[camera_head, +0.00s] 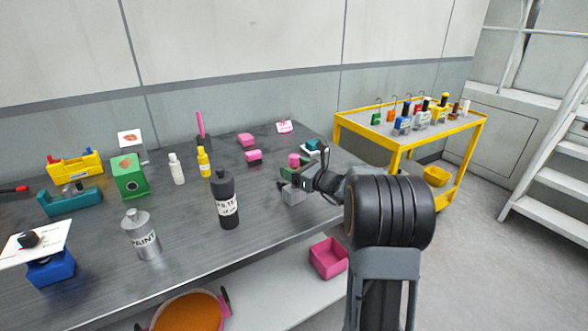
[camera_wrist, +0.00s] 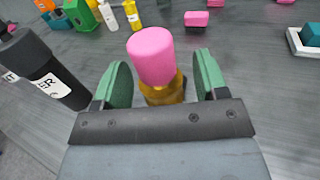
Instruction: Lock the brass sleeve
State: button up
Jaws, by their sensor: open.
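The brass sleeve (camera_wrist: 163,95) shows in the wrist view as a short gold collar under an upright pink cylinder with a rounded top (camera_wrist: 151,55). Its lower part is hidden behind my gripper's body. My gripper (camera_wrist: 163,73) is open, with one green pad on each side of the sleeve and a visible gap on both sides. Whether the sleeve lies fully at pad depth I cannot tell. In the head view the pink cylinder (camera_head: 294,159) shows just above my gripper (camera_head: 290,176), at the right part of the dark bench; the sleeve is hidden there.
A dark bottle (camera_head: 226,200) stands on the bench (camera_head: 185,235) left of my gripper; it also shows at the wrist view's left. Pink blocks (camera_head: 253,156) and a yellow bottle (camera_head: 204,162) are farther back. A yellow cart (camera_head: 400,142) stands right, beyond the bench end.

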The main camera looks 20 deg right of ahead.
jog(key=shift+c, duration=0.4)
grip_shut()
notch_tip(320, 180, down, 2)
jog(key=shift+f+b, duration=0.2)
jog(key=shift+b, duration=0.85)
jog(key=shift+r, duration=0.15)
jog(key=shift+c, duration=1.2)
grip_release()
jog(key=o, duration=0.3)
